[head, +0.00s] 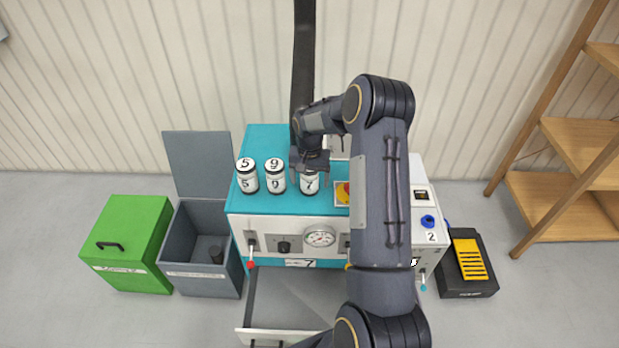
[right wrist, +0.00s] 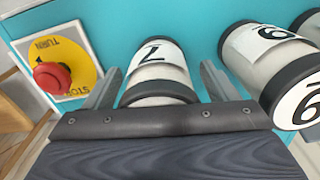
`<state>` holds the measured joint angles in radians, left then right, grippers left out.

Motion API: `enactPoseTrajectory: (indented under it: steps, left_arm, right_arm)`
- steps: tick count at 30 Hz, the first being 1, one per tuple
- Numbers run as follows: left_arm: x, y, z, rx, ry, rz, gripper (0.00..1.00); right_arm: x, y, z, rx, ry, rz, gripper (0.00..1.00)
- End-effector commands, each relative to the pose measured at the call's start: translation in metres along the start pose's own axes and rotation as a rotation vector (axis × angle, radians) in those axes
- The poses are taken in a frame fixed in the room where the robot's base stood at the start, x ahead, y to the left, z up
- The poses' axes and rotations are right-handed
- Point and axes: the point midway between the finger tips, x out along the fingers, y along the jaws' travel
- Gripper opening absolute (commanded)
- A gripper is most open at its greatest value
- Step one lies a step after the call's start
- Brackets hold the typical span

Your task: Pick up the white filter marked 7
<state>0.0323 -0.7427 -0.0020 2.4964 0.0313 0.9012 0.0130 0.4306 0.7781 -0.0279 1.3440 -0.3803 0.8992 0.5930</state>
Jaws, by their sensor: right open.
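The white filter marked 7 (head: 310,186) stands upright on the teal machine top, a white cylinder with dark end bands. It also shows in the right wrist view (right wrist: 160,72), between the two fingers. My right gripper (head: 311,172) is open, above and around the filter, with one finger on each side. In the right wrist view gaps show between the fingers (right wrist: 160,88) and the filter. The filter's top is hidden by my gripper in the head view. My left gripper is not in view.
Filters marked 9 (head: 275,180) and 5 (head: 247,181) stand to the left, the 9 close to my gripper. A red stop button (right wrist: 53,77) on a yellow plate lies on the other side. Below, a drawer (head: 285,300) stands open. An open grey bin (head: 190,283) stands left.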

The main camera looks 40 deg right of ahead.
Motion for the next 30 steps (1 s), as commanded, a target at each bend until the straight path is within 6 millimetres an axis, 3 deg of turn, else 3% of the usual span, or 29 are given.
enactPoseTrajectory:
  steps: [2,14,23,30]
  left_arm:
    - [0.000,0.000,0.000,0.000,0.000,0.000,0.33]
    - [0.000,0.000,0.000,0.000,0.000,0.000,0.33]
    - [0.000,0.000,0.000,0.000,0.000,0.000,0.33]
    - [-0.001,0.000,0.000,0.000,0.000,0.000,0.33]
  right_arm:
    - [0.000,0.000,0.000,0.000,0.000,0.000,0.79]
    - [-0.001,0.000,0.000,0.000,0.000,0.000,0.28]
    - [-0.003,0.000,-0.001,0.000,0.002,-0.001,0.28]
    - [-0.028,-0.001,-0.001,0.001,0.004,-0.003,0.28]
